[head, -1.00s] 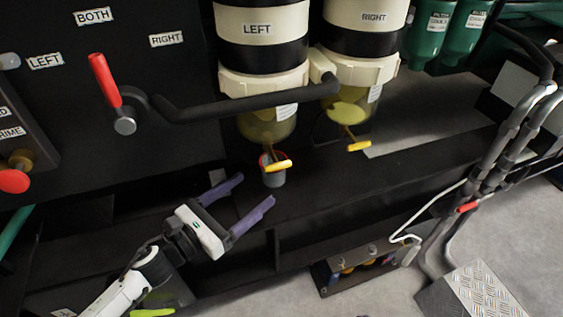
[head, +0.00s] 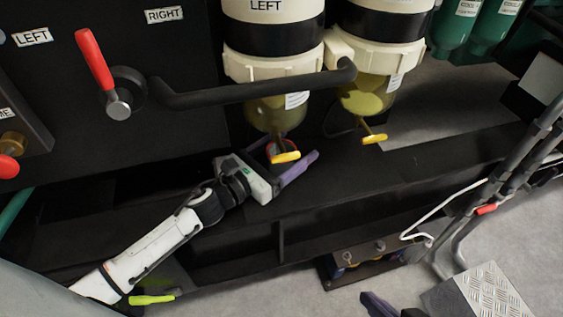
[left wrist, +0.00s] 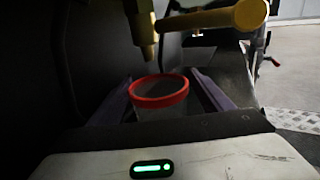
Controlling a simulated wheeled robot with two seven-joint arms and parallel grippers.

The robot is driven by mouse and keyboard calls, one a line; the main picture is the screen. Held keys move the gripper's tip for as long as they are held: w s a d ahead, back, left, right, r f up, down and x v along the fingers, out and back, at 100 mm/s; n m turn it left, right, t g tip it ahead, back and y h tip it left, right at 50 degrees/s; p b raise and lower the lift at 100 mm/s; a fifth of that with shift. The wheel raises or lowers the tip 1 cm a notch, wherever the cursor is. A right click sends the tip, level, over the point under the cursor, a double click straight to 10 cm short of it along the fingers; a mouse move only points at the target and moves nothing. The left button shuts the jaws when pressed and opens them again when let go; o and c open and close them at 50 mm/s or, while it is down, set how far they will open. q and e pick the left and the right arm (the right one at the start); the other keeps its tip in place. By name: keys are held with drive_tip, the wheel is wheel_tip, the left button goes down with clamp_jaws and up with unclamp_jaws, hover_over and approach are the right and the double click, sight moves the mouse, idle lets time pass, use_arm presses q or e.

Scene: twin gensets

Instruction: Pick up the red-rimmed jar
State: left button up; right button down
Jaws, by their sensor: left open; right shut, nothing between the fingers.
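The red-rimmed jar (left wrist: 159,98) stands upright under the left filter's yellow drain handle (left wrist: 225,21). In the left wrist view it is clear-walled and lies between the two purple fingers of my left gripper (head: 290,149), which is open. I cannot tell whether either finger touches it. In the head view the jar (head: 271,149) is mostly hidden by the yellow handle (head: 285,157) and my gripper; only some red rim shows. My right gripper (head: 378,304) shows only as a purple tip at the bottom edge, shut and empty.
The left filter bowl (head: 275,115) and its drain hang just above the jar. The right filter's yellow handle (head: 374,138) is to the right. The dark ledge (head: 430,155) right of the jar is clear.

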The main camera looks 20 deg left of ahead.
use_arm(q)
drive_tip(key=shift+w+d, duration=0.2)
drive_tip(key=shift+w, duration=0.25)
drive_tip(key=shift+c, duration=0.2)
drive_tip(key=c, duration=1.2)
drive_tip(key=shift+o, duration=0.2)
drive_tip(key=shift+r, duration=0.15)
